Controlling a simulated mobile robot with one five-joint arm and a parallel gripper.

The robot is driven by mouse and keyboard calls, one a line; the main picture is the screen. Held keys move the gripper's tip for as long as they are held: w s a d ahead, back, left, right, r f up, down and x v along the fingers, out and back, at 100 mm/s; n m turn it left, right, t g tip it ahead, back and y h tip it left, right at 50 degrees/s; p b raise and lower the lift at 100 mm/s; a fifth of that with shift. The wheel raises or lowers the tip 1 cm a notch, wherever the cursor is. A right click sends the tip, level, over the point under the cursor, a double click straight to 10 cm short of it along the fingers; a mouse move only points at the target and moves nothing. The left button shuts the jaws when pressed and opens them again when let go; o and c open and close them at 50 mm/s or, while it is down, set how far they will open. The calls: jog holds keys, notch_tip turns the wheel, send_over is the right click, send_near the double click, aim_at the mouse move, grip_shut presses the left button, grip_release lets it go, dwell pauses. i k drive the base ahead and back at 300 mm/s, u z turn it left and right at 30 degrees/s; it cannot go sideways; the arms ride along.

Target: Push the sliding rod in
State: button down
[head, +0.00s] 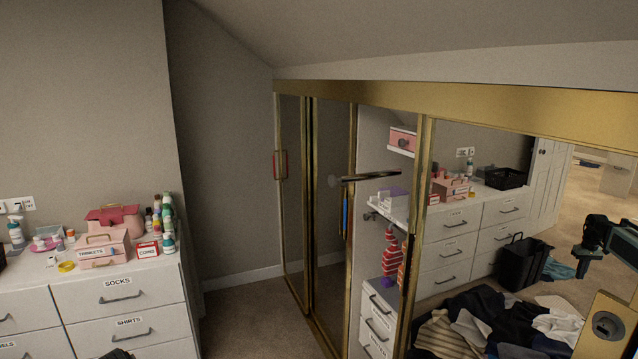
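The sliding rod (370,177) is a dark metal bar inside the open wardrobe. It sticks out level to the left from near the gold door frame, with a pale round end at its left. Nothing touches it. A dark jointed arm end (585,255) at the right edge shows in the mirrored door and looks like the reflection of my gripper. It is far from the rod in the picture, and its fingers are too small and dark to tell open from shut. A small dark shape at the bottom edge cannot be made out.
The wardrobe has gold-framed mirrored doors (424,230); its opening holds shelves and drawers with red striped items (391,258). A white chest of drawers (110,300) with boxes and bottles stands at left. Bare carpet (250,320) lies between. The mirror reflects clothes and a black bin.

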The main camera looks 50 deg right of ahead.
aim_at(332, 181)
jog(key=i, duration=0.9)
jog(key=u, duration=0.05)
